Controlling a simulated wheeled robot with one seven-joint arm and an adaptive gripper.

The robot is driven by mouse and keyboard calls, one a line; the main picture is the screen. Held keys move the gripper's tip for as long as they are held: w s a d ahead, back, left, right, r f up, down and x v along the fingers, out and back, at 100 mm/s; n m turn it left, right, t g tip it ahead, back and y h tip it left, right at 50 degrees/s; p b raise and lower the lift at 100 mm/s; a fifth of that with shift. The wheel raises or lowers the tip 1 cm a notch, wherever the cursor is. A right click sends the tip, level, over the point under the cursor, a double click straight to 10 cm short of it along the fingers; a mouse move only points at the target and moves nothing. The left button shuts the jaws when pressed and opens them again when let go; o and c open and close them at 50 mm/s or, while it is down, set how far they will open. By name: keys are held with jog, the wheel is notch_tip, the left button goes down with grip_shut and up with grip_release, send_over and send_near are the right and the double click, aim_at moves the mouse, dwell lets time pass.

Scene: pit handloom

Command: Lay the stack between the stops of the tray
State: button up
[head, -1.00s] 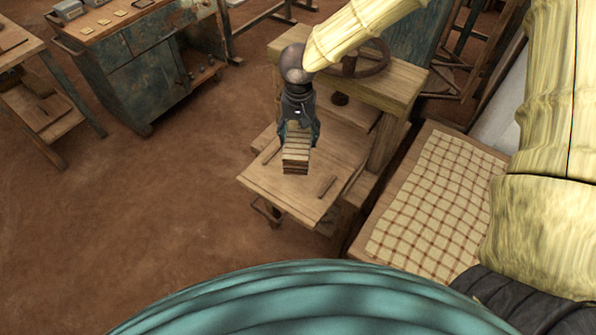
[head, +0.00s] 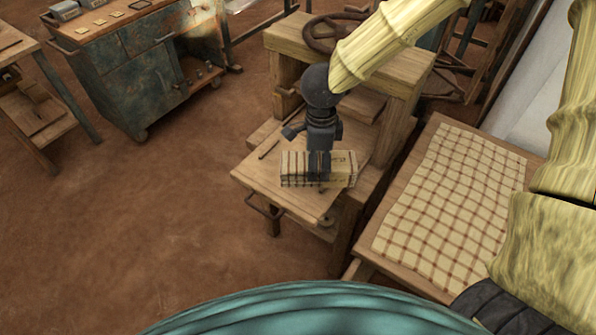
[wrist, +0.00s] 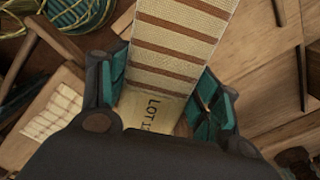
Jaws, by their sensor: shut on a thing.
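The stack (head: 298,168) is a bundle of pale, brown-striped layers with a paper band. In the head view it is over the wooden tray (head: 262,183), lying crosswise. My gripper (head: 319,162) is shut on its middle from above. In the wrist view the stack (wrist: 178,40) shows brown stripes and a band marked "LOT 1", between the teal-padded fingers (wrist: 163,92). One stop (head: 268,148), a thin strip, shows on the tray left of the stack. The other stop is not clear in the head view. I cannot tell whether the stack touches the tray.
A wooden press frame with a handwheel (head: 335,33) stands behind the tray. A table with checked cloth (head: 450,205) is at the right. A blue-green cabinet (head: 130,80) and a wooden bench (head: 35,120) stand at the left. The floor between is clear.

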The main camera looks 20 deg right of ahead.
jog(key=m, duration=0.1)
jog(key=s+f+m+b, duration=0.1)
jog(key=m, duration=0.1)
jog(key=s+f+m+b, duration=0.1)
jog(key=shift+s+d+f, duration=0.1)
jog(key=shift+s+d, duration=0.1)
jog(key=shift+d, duration=0.1)
jog(key=m, duration=0.1)
jog(key=s+m+b, duration=0.1)
jog(key=m, duration=0.1)
jog(key=shift+s+d+f+b, duration=0.2)
jog(key=shift+f+b, duration=0.1)
jog(key=shift+f, duration=0.05)
jog(key=w, duration=0.5)
jog(key=w+a+f+p, duration=0.1)
jog(key=w, duration=0.4)
jog(key=w+a+f+p, duration=0.1)
jog(key=w, duration=0.4)
jog(key=shift+w+a, duration=0.2)
jog(key=shift+w, duration=0.1)
jog(key=shift+f+p, duration=0.35)
jog(key=shift+f, duration=1.1)
jog(key=shift+f, duration=0.1)
jog(key=o, duration=1.1)
